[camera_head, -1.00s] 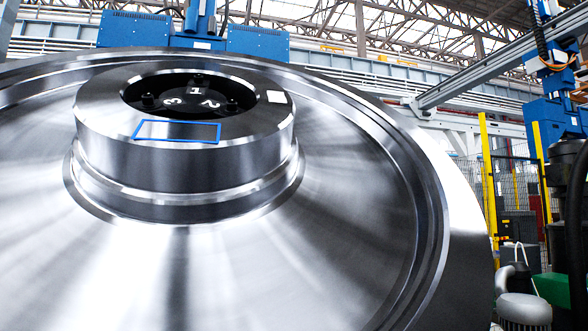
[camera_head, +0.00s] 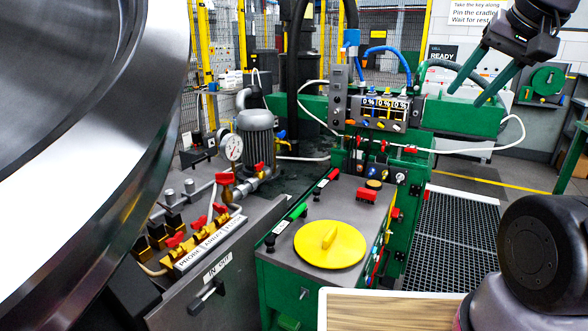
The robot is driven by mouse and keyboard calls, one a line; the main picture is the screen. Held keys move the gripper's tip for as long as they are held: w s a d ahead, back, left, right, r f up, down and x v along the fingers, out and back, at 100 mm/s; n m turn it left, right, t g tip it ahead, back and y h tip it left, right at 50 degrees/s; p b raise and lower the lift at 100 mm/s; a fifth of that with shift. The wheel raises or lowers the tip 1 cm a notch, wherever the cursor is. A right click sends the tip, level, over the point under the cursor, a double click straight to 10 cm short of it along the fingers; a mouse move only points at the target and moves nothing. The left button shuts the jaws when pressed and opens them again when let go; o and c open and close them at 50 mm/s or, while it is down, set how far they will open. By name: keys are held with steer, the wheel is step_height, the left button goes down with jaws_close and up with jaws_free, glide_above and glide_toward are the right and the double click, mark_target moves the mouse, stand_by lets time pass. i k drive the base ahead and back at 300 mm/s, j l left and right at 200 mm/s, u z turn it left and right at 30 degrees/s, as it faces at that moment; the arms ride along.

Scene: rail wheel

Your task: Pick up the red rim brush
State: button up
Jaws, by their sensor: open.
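My gripper (camera_head: 467,97) is at the upper right, its two green fingers apart and pointing down-left, with nothing between them. I cannot pick out a red rim brush with certainty. A red block (camera_head: 366,195) sits at the back of that top. My gripper appears well above and to the right of these pieces, touching none of them.
The large steel wheel (camera_head: 70,140) fills the left side. The green cabinet (camera_head: 285,285) has a round yellow lid (camera_head: 330,245) on top. A valve manifold (camera_head: 190,235) and a motor (camera_head: 256,135) stand left of it. Hoses cross behind. A wooden board (camera_head: 390,310) is at the bottom.

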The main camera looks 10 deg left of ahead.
mark_target(366, 196)
steer(key=l+u, duration=0.1)
steer(key=u, duration=0.3)
steer(key=i+l+u, duration=0.1)
steer(key=u, duration=0.35)
steer(key=l+u, duration=0.35)
steer(key=l, duration=0.3)
steer(key=l+u, duration=0.3)
steer(key=l, duration=0.8)
steer(key=k+l, duration=0.15)
steer(key=l, duration=0.3)
steer(key=l+u, duration=0.05)
